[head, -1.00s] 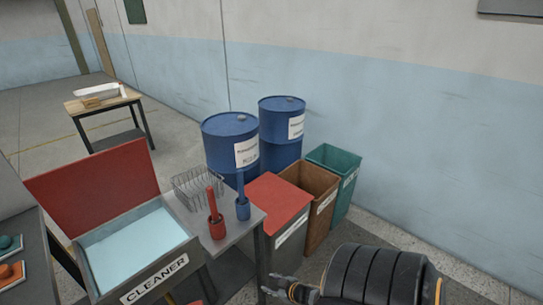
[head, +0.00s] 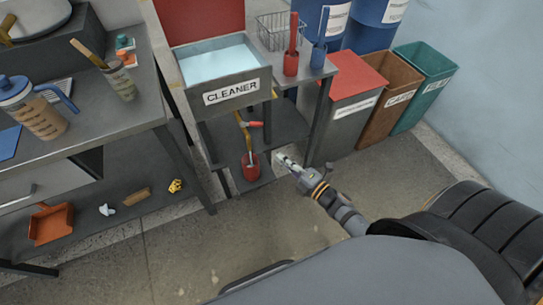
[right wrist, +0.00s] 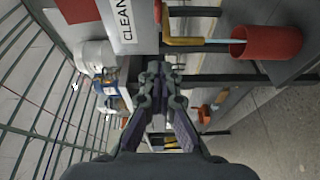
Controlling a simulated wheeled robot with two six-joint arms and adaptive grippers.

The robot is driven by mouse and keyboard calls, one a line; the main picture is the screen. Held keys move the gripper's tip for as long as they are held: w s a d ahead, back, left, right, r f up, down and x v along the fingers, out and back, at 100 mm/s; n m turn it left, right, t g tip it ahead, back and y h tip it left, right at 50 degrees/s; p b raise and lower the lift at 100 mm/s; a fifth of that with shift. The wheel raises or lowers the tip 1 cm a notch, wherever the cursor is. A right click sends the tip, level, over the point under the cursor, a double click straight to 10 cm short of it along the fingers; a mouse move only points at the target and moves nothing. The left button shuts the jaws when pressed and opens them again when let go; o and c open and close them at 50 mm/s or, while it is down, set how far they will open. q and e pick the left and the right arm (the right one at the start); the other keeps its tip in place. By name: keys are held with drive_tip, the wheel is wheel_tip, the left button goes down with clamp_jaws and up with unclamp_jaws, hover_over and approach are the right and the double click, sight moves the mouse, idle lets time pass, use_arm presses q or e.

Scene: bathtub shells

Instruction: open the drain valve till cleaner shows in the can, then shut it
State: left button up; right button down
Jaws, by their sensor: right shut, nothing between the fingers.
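The grey cleaner tank (head: 228,98) stands at top centre in the head view. A yellow drain pipe (head: 243,132) with a red valve lever (head: 252,124) comes down from it, the lever pointing sideways to the right. The red can (head: 251,172) stands below the pipe. My right gripper (head: 284,160) is shut and empty, just right of the can and apart from it. In the right wrist view my gripper (right wrist: 163,75) is near the yellow pipe (right wrist: 190,42) and the can (right wrist: 268,42). A pale strip runs from pipe to can; I cannot tell whether it is liquid. My left gripper is out of view.
The tank's steel stand has a lower shelf and legs (head: 322,120) close to my right gripper. A red-lidded bin (head: 350,100) stands right of it, with brown (head: 392,100) and teal (head: 428,85) bins. A workbench (head: 100,115) is at left. The floor in front is clear.

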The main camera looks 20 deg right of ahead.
drive_tip(key=p, duration=0.2)
approach(254, 126)
drive_tip(key=a, duration=0.3)
drive_tip(key=shift+n, duration=0.3)
drive_tip(key=w, duration=0.4)
drive_tip(key=shift+w+d+f, duration=0.1)
drive_tip(key=shift+w+d, duration=0.1)
drive_tip(key=shift+w, duration=0.05)
drive_tip(key=shift+w+d, duration=0.25)
drive_tip(key=shift+w, duration=0.2)
